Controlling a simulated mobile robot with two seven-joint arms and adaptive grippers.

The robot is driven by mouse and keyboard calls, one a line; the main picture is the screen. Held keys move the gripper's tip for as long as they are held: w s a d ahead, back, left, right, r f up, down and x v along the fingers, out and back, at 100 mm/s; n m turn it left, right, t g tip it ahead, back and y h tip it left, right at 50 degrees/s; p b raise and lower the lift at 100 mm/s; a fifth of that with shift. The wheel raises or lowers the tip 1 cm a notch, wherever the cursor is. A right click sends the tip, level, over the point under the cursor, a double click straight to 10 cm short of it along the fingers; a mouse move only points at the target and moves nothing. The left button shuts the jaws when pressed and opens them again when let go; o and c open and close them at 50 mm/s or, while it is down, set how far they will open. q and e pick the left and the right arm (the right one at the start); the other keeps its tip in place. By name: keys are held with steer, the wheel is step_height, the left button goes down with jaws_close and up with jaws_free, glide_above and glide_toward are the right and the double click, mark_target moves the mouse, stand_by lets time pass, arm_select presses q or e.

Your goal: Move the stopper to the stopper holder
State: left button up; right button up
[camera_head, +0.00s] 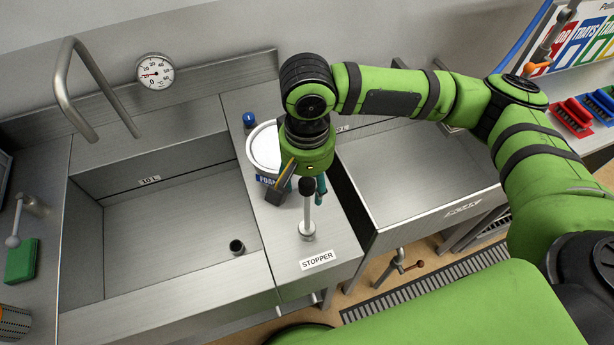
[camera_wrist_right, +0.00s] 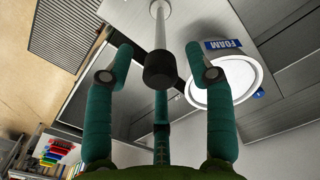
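The stopper, a thin metal rod (camera_head: 308,212) with a black knob on top, stands upright above the STOPPER label (camera_head: 317,260). Its foot is at a round metal holder (camera_head: 307,234) on the counter between the two sinks. My right gripper (camera_head: 304,186) is over the rod's top end. In the right wrist view its teal fingers (camera_wrist_right: 160,70) are spread, with the black knob (camera_wrist_right: 160,69) between them and gaps on both sides. I cannot tell whether the rod's foot is seated in the holder. My left gripper is not in view.
A white FOAM tub (camera_head: 265,150) stands close behind the right gripper. A green sponge (camera_head: 21,260) lies far left. The right basin (camera_head: 420,175) is empty.

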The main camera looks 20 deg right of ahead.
step_height(320, 180, up, 12)
stand_by(0.7)
stand_by(0.4)
